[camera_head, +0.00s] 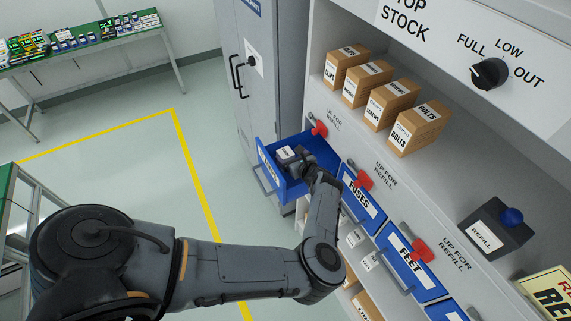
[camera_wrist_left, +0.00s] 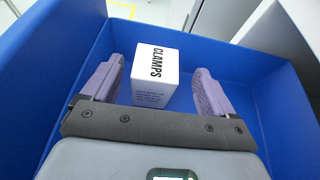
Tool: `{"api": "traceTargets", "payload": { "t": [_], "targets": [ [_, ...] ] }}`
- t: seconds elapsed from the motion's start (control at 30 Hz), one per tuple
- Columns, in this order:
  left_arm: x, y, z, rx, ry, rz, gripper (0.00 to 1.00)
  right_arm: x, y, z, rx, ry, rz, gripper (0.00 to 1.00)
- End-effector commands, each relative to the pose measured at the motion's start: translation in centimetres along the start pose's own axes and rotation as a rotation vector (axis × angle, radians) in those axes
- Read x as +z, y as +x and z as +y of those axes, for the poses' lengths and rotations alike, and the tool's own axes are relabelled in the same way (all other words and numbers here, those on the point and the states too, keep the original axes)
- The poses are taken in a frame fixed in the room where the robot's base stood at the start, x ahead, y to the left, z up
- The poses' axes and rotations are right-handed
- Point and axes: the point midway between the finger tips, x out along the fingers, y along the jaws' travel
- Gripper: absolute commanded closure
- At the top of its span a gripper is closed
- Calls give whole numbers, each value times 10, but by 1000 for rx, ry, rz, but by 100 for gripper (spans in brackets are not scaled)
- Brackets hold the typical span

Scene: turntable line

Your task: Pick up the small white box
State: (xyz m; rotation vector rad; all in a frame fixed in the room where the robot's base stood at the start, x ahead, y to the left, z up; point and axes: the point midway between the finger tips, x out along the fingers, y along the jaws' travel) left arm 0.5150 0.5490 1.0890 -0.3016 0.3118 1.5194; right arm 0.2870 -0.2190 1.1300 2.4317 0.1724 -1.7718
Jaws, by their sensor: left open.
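The small white box (camera_wrist_left: 154,75), printed CLAMPS, stands in the open blue drawer (camera_wrist_left: 55,60) in the left wrist view. My left gripper (camera_wrist_left: 158,90) is open, with one purple finger on each side of the box. Gaps show between the fingers and the box. In the head view the left gripper (camera_head: 303,163) reaches down into the pulled-out blue drawer (camera_head: 264,150). A small part of the white box (camera_head: 285,152) shows there, the rest hidden by the gripper. My right gripper is not in view.
Blue drawers labelled FUSES (camera_head: 362,198) and FEET (camera_head: 411,268) sit to the right, with red levers (camera_head: 360,178) above. Several brown cartons (camera_head: 388,104) stand on the shelf. A grey cabinet (camera_head: 252,60) stands behind the drawer. The floor (camera_head: 110,160) at left is clear.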

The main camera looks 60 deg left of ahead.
Motion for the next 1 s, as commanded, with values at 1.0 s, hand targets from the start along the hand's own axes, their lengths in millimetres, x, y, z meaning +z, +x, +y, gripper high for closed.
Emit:
{"api": "traceTargets", "payload": {
  "t": [1.0],
  "targets": [
    [3,54,5,-1,-1,0,25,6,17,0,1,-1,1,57]
  ]
}}
